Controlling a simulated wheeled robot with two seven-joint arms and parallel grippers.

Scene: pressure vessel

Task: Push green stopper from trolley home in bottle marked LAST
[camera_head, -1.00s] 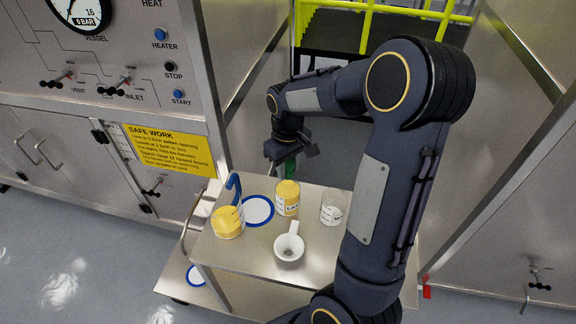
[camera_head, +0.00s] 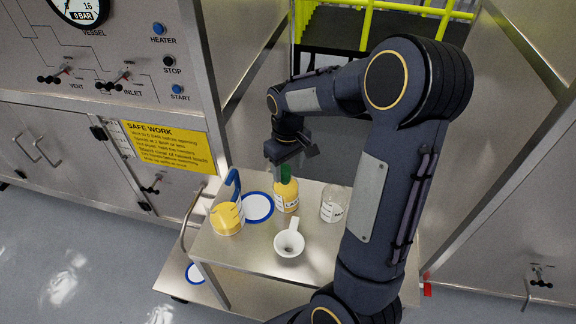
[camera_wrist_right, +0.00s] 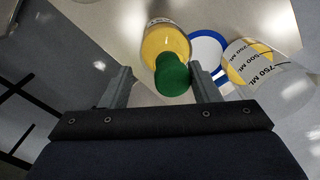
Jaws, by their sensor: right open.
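The bottle with the yellow contents (camera_head: 287,198) stands upright on the trolley (camera_head: 245,254); its label is partly readable as "LA…". The green stopper (camera_head: 286,173) is at the bottle's mouth, upright in the head view. How deep it sits I cannot tell. In the wrist view the stopper (camera_wrist_right: 172,77) shows on top of the yellow bottle (camera_wrist_right: 164,40), between my two fingers with space on either side. My right gripper (camera_head: 287,160) is open, just above and behind the bottle. My left gripper is not in view.
On the trolley are a yellow-filled beaker (camera_head: 227,219), a blue hooked thing (camera_head: 234,182), a blue-rimmed white disc (camera_head: 258,208), a white cup with a handle (camera_head: 289,243) and a clear glass vessel (camera_head: 334,203). A control panel (camera_head: 110,45) stands at left.

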